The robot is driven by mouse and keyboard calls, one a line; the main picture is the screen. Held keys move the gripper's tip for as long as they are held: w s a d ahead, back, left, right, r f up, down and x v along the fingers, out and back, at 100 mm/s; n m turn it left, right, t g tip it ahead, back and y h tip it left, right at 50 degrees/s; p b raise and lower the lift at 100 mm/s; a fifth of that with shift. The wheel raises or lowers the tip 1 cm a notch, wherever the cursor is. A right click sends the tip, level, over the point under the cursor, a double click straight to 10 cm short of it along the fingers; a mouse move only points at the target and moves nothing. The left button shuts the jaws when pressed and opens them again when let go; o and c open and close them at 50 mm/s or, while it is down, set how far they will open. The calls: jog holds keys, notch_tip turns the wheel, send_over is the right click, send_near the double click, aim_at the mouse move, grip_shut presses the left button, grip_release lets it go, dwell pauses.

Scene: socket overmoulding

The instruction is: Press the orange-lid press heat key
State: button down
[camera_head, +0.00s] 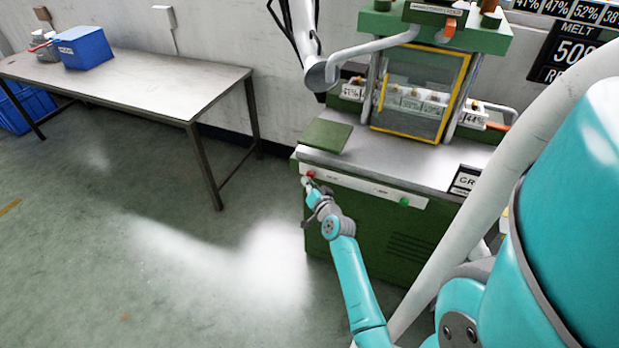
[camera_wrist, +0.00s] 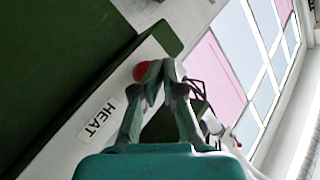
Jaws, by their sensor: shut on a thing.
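The press (camera_head: 365,230) is a green cabinet with a metal top, a yellow-framed guard (camera_head: 464,75) and a small orange part (camera_head: 449,28) near its top. A red key (camera_head: 310,174) sits at the left end of its pale front strip. In the wrist view the red key (camera_wrist: 141,70) is by the HEAT label (camera_wrist: 98,118). My gripper (camera_head: 308,184) is at that key, and in the wrist view its fingertips (camera_wrist: 162,66) are together, overlapping the key's edge. I cannot tell whether they touch it, and what the jaws hold is hidden.
A green button (camera_head: 404,202) is on the right of the same strip. A green plate (camera_head: 325,135) lies on the press top. A table (camera_head: 150,85) with a blue bin (camera_head: 85,48) stands at the left. The floor between is clear.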

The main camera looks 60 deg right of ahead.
jog(key=shift+s+a+f, duration=0.1)
jog(key=shift+s+a, duration=0.05)
jog(key=shift+a, duration=2)
jog(key=s+a+f+n+y, duration=0.1)
jog(key=s+a+n, duration=0.15)
jog(key=a, duration=0.65)
jog(key=s+a+f+n+t+y, duration=0.15)
jog(key=s+a, duration=0.25)
jog(key=a, duration=0.4)
jog(key=s+a+n+y, duration=0.1)
jog(key=s+a+n, duration=0.15)
jog(key=a, duration=0.65)
jog(key=s+a+r+n+y, duration=0.3)
jog(key=s+a+r, duration=0.4)
jog(key=s, duration=0.3)
jog(key=s+a+r+n+y, duration=0.4)
jog(key=s+a+r+n, duration=0.2)
jog(key=s+a, duration=0.3)
jog(key=shift+s+r+t, duration=0.35)
jog(key=shift+s+r, duration=0.05)
jog(key=shift+s, duration=0.4)
